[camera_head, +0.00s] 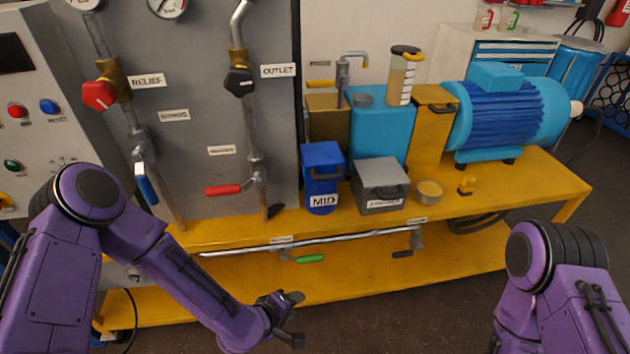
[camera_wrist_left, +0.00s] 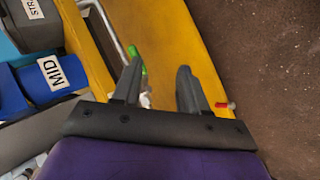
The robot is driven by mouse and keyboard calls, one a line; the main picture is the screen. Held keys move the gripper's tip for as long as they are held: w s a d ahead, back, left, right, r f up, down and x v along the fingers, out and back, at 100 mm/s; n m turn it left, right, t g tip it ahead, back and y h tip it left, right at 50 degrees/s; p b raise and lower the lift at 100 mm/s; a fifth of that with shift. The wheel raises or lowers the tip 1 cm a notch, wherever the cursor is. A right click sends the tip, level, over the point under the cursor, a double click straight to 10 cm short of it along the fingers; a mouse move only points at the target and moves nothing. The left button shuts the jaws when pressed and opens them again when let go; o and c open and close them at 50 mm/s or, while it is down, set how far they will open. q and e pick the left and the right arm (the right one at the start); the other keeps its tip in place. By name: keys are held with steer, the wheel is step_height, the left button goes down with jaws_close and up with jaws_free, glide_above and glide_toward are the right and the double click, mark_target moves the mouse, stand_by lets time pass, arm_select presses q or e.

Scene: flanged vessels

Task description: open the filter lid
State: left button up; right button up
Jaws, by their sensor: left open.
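No label that I can read says filter, so I cannot tell for sure which lid is meant. A blue canister (camera_head: 322,172) labelled MID stands on the yellow bench with its lid on; it also shows in the left wrist view (camera_wrist_left: 45,80). A grey box (camera_head: 380,182) with a handled lid, shut, stands beside it; its label starts "STR" in the left wrist view (camera_wrist_left: 33,28). My left gripper (camera_head: 297,318) is open and empty, low in front of the bench, apart from both. Its fingers also show in the left wrist view (camera_wrist_left: 160,72). My right gripper is out of view.
The yellow bench (camera_head: 540,195) carries a blue motor (camera_head: 505,110), a blue tank (camera_head: 385,125) and a small round dish (camera_head: 429,191). A pipe (camera_head: 345,239) with a green-handled valve (camera_head: 310,258) runs along the front. Red-handled valves (camera_head: 223,190) are on the left panel. Floor in front is clear.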

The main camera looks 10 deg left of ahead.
arm_select(q)
steer(key=w+d+r+n+t+h, duration=0.1)
steer(key=w+d+r+t+h, duration=0.15)
steer(key=w+r, duration=0.6)
steer(key=n+t, duration=0.2)
steer(key=t, duration=0.2)
glide_toward(326, 179)
steer(key=shift+h, duration=0.45)
steer(key=x, duration=1)
steer(key=shift+a+f, duration=0.2)
steer(key=shift+a, duration=0.1)
steer(key=shift+w+d+f, duration=0.1)
steer(key=shift+w+d, duration=0.2)
steer(key=shift+w, duration=0.3)
steer(key=shift+p, duration=0.3)
jaws_close()
